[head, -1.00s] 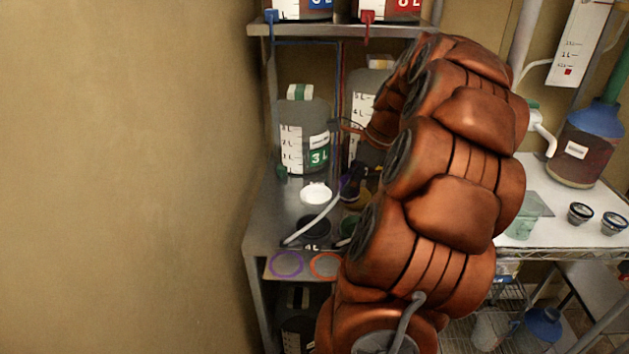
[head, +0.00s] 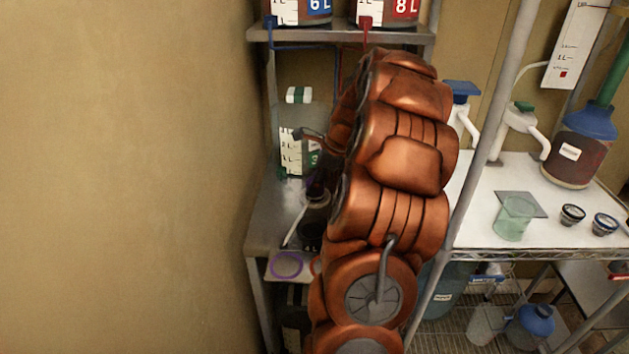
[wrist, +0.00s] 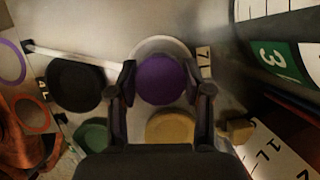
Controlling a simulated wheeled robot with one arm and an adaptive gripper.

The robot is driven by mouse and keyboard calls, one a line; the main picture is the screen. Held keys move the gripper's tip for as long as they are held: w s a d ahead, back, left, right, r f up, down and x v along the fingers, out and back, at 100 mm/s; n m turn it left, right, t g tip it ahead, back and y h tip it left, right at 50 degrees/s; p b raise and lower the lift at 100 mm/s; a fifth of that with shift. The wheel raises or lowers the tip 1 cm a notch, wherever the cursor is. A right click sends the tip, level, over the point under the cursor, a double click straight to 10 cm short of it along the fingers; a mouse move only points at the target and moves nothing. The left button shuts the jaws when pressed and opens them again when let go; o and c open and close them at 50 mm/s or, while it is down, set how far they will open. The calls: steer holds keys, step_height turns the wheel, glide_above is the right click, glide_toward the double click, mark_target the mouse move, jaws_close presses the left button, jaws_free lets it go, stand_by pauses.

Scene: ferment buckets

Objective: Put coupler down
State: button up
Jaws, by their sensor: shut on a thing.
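My gripper (wrist: 160,78) is shut on a round purple thing, which I take to be the coupler (wrist: 160,84). In the wrist view it sits between the two dark fingers, over a pale round disc (wrist: 152,43) on the metal bench. Whether it touches the disc, I cannot tell. In the head view my gripper (head: 317,188) is small and dark in front of the jug marked 3 L (head: 295,160). My orange arm hides much of the bench there.
Black (wrist: 75,84), green (wrist: 93,136) and yellow (wrist: 170,128) round pieces lie close around the gripper. A white rod (wrist: 75,55) lies on the bench. Purple (head: 286,264) and orange (wrist: 32,114) rings are at the front edge. A white-topped table (head: 560,205) stands at right.

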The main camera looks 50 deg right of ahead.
steer(key=shift+f, duration=0.1)
steer(key=o, duration=1.4)
steer(key=b+v, duration=0.2)
steer(key=v, duration=1)
steer(key=shift+b, duration=0.3)
